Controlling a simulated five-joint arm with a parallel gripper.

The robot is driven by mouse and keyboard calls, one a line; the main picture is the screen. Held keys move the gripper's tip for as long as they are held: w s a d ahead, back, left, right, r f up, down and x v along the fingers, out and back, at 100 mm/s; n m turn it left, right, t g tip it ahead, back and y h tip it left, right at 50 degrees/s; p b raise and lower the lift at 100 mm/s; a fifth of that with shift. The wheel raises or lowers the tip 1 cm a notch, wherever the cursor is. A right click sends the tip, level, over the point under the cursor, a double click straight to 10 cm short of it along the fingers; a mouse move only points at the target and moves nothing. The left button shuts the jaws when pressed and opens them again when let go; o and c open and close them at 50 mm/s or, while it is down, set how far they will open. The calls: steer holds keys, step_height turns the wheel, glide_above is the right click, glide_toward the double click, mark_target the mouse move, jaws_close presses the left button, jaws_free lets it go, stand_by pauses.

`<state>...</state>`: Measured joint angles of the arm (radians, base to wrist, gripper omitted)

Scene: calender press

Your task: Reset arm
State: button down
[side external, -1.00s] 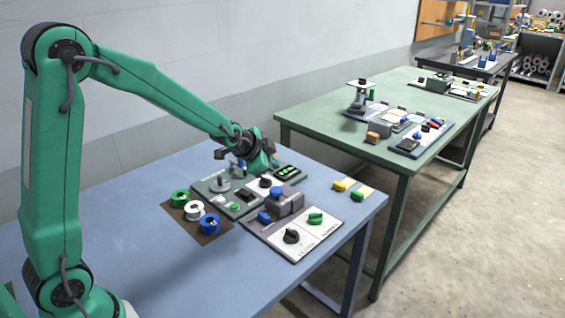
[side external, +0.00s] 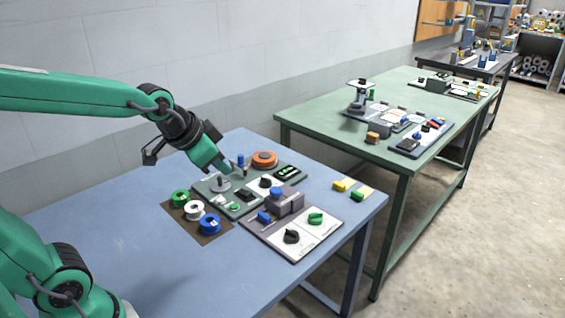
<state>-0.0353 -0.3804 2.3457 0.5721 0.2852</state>
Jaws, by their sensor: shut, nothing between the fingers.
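My gripper (side external: 226,169) hangs above the left part of the dark green panel (side external: 204,187) on the blue table, pointing down and to the right. Its fingers are small in this view and look closed, with nothing seen in them. The tip shows just above the grey disc with a peg (side external: 220,185); I cannot tell the exact gap. My upper arm link runs in from the left edge, nearly level. An orange disc (side external: 265,159) lies on the panel's far side, to the right of the blue post (side external: 240,160).
Green (side external: 180,197), white (side external: 194,210) and blue (side external: 210,224) spools sit on a brown mat. A grey control panel (side external: 268,234) carries knobs and a box with a blue button (side external: 277,191). Yellow (side external: 342,184) and green blocks lie right. The table's left area is clear.

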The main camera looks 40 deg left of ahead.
steer(key=s+d+n+g, duration=0.1)
steer(key=s+n, duration=0.1)
steer(key=s, duration=0.9)
steer(key=shift+s+n, duration=0.3)
steer(key=shift+n, duration=0.1)
